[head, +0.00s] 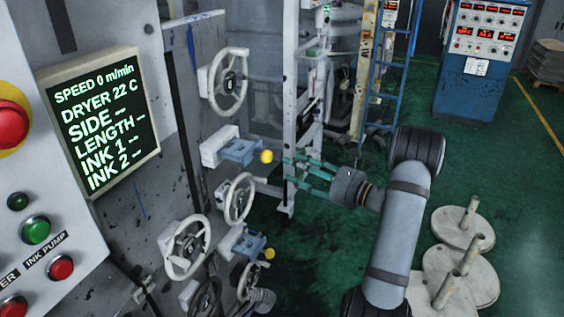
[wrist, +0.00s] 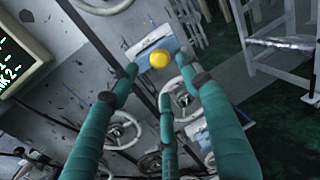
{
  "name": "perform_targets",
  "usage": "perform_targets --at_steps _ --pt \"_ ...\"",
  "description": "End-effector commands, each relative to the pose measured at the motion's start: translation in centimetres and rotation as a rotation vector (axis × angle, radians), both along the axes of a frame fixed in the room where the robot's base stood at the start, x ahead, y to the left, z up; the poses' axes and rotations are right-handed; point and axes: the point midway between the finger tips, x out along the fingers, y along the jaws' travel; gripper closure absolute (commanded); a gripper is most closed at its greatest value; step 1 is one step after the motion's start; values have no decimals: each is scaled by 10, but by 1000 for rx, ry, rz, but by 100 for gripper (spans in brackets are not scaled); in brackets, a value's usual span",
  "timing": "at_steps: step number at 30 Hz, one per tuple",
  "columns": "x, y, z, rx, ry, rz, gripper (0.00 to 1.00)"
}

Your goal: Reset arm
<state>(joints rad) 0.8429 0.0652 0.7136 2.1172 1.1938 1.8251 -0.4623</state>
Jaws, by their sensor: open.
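My gripper (head: 300,170) reaches left from my arm in the head view, with its teal fingers spread and nothing between them. In the wrist view its open fingers (wrist: 160,100) point toward a yellow ball knob (wrist: 159,58) on a blue lever block. The same yellow knob (head: 267,156) sits just left of the fingertips in the head view. The fingertips look close to the knob, but I cannot tell the exact gap.
Several white handwheels (head: 229,81) stick out from the machine panel. A second yellow knob (head: 269,253) is lower down. A display (head: 100,120) and push buttons (head: 36,230) are at left. Round weights with posts (head: 462,228) stand on the green floor. A blue control cabinet (head: 470,90) stands behind.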

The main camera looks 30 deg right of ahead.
Motion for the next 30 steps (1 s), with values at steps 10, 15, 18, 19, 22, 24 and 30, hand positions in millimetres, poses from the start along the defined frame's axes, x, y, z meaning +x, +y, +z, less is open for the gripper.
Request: perform_targets --at_steps 10,15,18,19,22,24,30 --pt "-18 -9 0 -1 0 1 53" --pt "-18 -9 0 -1 0 1 53" --pt "-18 -9 0 -1 0 0 53" --pt "-18 -9 0 -1 0 0 53" --pt "-16 -8 0 -1 0 1 53" --pt "-12 -6 0 -1 -1 2 53" --pt "13 9 0 -2 -1 7 53"
